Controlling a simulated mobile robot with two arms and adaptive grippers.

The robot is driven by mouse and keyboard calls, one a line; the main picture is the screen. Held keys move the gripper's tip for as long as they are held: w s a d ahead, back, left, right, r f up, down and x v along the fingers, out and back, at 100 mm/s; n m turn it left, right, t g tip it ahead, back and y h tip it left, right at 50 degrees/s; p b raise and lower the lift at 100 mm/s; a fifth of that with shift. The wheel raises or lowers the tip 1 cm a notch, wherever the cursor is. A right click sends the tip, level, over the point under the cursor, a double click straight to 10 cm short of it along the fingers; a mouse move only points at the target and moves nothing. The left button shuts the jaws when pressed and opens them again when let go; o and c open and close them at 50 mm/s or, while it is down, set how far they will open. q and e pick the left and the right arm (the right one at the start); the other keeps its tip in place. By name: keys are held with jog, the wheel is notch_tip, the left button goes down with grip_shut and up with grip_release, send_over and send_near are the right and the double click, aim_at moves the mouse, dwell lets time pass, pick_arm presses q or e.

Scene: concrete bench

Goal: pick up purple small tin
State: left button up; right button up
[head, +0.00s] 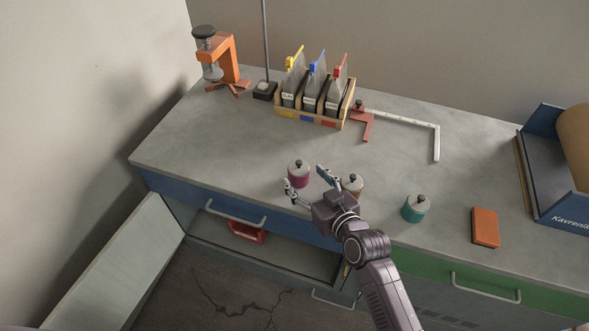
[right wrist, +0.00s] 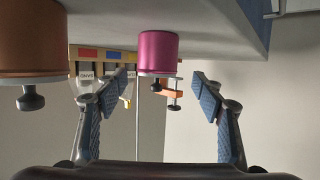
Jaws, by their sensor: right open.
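The small purple tin (head: 299,178), with a pale lid and dark knob, stands upright on the grey bench near its front edge. It also shows in the right wrist view (right wrist: 158,52), upside down, magenta and centred between the fingers. My right gripper (head: 305,177) is open at the tin's near side, one finger toward each side. In the right wrist view the fingertips (right wrist: 160,82) appear short of the tin's body, with nothing held. My left gripper is not in view.
A brown tin (head: 357,185) stands just right of my right gripper, partly hidden; it also shows in the right wrist view (right wrist: 32,48). A teal tin (head: 413,210) and orange block (head: 485,227) are farther right. A wooden rack (head: 316,121) stands behind.

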aim_at(301, 172)
jog(key=shift+w, duration=0.3)
jog(key=x, duration=0.3)
jog(key=shift+w+f+p, duration=0.25)
jog(key=shift+p, duration=0.1)
jog(key=shift+w+a+f, duration=0.2)
jog(key=shift+w+a, duration=0.05)
jog(key=shift+w, duration=0.2)
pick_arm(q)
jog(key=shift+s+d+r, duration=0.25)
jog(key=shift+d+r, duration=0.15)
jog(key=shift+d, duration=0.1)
pick_arm(e)
jog(key=c, duration=0.6)
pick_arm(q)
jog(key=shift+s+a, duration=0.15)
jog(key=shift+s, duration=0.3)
pick_arm(e)
jog(key=c, duration=0.8)
